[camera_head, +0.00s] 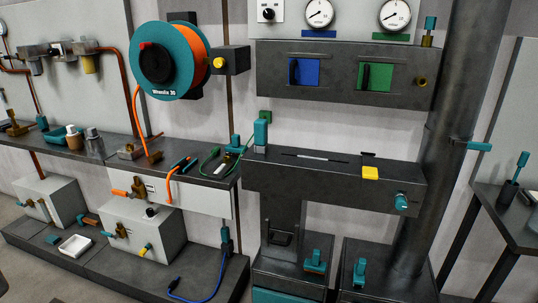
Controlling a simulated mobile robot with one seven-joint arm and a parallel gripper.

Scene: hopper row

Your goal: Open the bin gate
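No part is labelled as the bin gate, and I cannot tell for sure which one it is. A dark housing on the wall holds a blue panel (307,73) and a green panel (380,79), each with a black upright handle at its left. Both panels sit flush in their openings. Below, a dark beam (330,176) has a slot in its top, a teal upright handle (260,134) at its left end, a yellow block (370,173) and a teal knob (401,201). Teal handles (315,261) also stand on the low dark boxes. My gripper is not in view.
A thick dark column (448,140) with a teal side lever (477,146) stands right of the beam. A dark table (510,225) is at the far right. A teal and orange hose reel (170,62) hangs left. A cluttered bench (60,145) runs left, with grey boxes below.

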